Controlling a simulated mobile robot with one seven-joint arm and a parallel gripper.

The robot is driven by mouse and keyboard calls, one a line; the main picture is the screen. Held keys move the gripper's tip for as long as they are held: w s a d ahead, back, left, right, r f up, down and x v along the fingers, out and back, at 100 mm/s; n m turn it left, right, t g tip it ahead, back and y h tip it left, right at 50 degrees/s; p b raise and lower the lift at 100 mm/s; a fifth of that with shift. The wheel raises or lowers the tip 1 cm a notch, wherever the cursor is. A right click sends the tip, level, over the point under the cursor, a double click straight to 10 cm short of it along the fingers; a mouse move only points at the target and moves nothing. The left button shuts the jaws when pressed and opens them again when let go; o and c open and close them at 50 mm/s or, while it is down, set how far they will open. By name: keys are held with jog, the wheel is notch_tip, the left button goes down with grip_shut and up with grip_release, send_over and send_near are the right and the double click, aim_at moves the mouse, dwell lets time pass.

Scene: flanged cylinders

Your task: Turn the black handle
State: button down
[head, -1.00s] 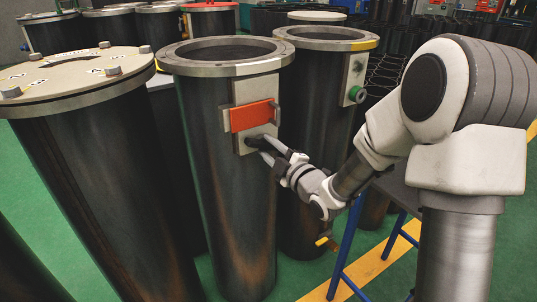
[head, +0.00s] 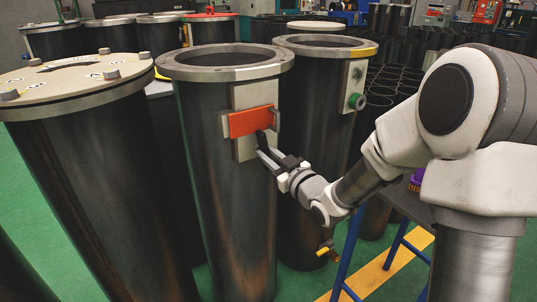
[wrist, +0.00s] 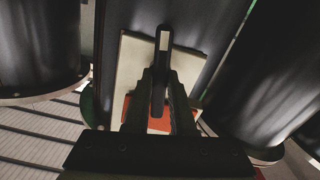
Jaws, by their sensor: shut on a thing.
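The black handle (wrist: 161,73) is a dark bar on a pale plate (wrist: 134,58) in the wrist view. In the head view, the pale plate (head: 244,97) is fixed to the side of a tall dark flanged cylinder (head: 222,190), with an orange-red panel (head: 250,121) across it. My gripper (wrist: 161,98) is shut on the handle, one finger on each side of it. In the head view, my gripper (head: 264,152) reaches the plate's lower right, just below the orange-red panel. The handle is small and dark there, and partly hidden.
A cylinder with a bolted pale lid (head: 75,72) stands at the left. Another cylinder (head: 318,120) with a green-ended fitting (head: 357,101) stands close behind at the right. A table with blue legs (head: 350,245) is under my arm. Green floor shows at the front.

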jog(key=shift+r+m, duration=0.1)
jog(key=shift+m, duration=0.9)
jog(key=c, duration=0.8)
grip_release()
jog(key=shift+o, duration=0.2)
jog(key=shift+s+d, duration=0.1)
